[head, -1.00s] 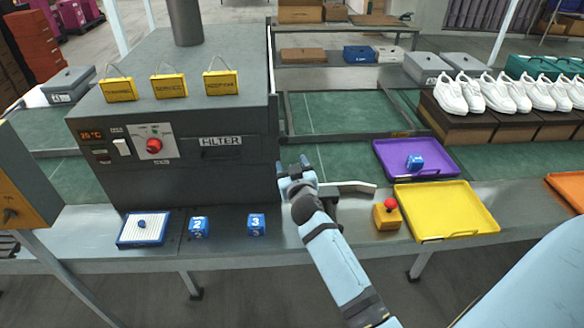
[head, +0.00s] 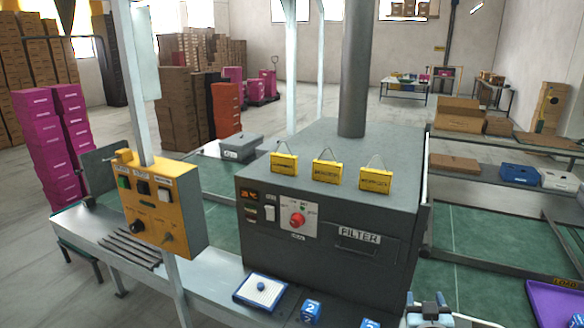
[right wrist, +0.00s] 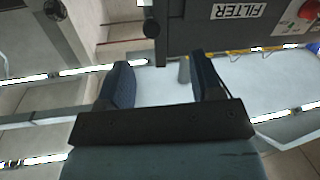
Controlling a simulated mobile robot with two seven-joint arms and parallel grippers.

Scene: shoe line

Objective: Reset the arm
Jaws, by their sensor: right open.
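My right gripper (head: 428,307) shows at the bottom edge of the head view, in front of the right side of the dark grey filter machine (head: 262,224). In the right wrist view, the right gripper (right wrist: 155,85) has its two dark fingers spread apart with nothing between them. Part of the machine with its FILTER label shows beyond them, upside down. My left gripper is in neither view.
A yellow control box (head: 190,212) stands on a post at left. A purple tray (head: 552,302) is at the right edge.

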